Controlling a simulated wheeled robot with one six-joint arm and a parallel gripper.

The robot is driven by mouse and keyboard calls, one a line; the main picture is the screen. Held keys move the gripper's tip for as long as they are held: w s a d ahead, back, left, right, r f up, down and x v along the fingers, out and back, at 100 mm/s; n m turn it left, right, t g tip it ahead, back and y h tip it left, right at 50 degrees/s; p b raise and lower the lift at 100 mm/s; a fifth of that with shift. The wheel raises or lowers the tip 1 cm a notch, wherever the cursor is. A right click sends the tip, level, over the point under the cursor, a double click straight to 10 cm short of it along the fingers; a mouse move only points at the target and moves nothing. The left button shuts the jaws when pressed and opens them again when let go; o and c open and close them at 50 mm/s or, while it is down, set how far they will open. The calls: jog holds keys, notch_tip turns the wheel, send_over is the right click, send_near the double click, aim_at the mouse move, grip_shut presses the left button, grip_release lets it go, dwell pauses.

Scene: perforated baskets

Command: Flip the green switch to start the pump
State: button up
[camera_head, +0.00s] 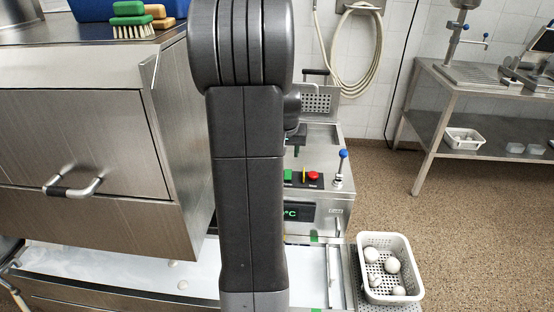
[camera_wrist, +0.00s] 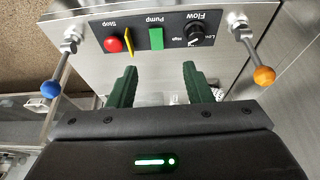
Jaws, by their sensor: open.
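The green switch (camera_wrist: 156,38) sits on a black panel labelled "Pump", which appears upside down in the wrist view. It also shows in the head view (camera_head: 288,175), partly beside my arm. A yellow part (camera_wrist: 129,41) and a red "Stop" button (camera_wrist: 114,44) are to its left. A black "Flow" knob (camera_wrist: 195,34) is to its right. My gripper (camera_wrist: 159,66) is open, with its two green fingers spread and nothing between them. The switch appears just beyond the gap between the fingertips, apart from them. In the head view my arm hides much of the machine.
Levers with a blue ball (camera_wrist: 51,89) and an orange ball (camera_wrist: 264,76) flank the panel. A white perforated basket (camera_head: 399,244) with several pale balls stands right of the machine. A steel cabinet (camera_head: 82,140) is at left. Open floor lies at right.

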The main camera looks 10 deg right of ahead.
jog(key=x, duration=0.9)
jog(key=w+x, duration=0.1)
jog(key=x, duration=0.4)
jog(key=shift+d+r, duration=0.2)
jog(key=shift+d, duration=0.15)
jog(key=shift+w+f, duration=0.35)
jog(key=shift+w, duration=0.1)
jog(key=shift+d, duration=0.1)
